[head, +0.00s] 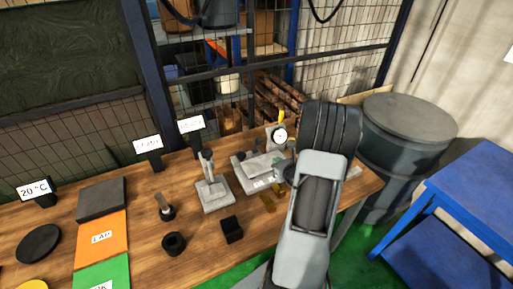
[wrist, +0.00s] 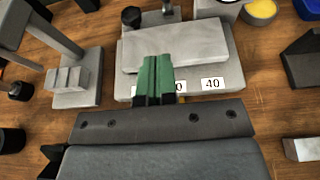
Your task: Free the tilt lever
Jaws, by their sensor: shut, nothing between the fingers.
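A light grey fixture stands on the bench, with an upper slab (wrist: 178,45) on a wider base plate (wrist: 232,75). White labels (wrist: 212,84) sit along its near edge; one reads 40, another is partly covered. A black round knob (wrist: 131,16) stands at its far left corner. I cannot tell for sure which part is the tilt lever. My gripper (wrist: 157,77) is shut and empty, its green fingers together over the fixture's near edge. They overlap slab and labels in the wrist view; contact cannot be told. In the head view the fixture (head: 262,165) is partly behind my arm.
A dial gauge (head: 279,135) stands behind the fixture. A grey stand (head: 214,192) is at its left, a black block (head: 232,229) in front. A yellow-filled cup (wrist: 260,10) is beyond. A grey drum (head: 408,130) and blue table (head: 470,200) stand right of the bench.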

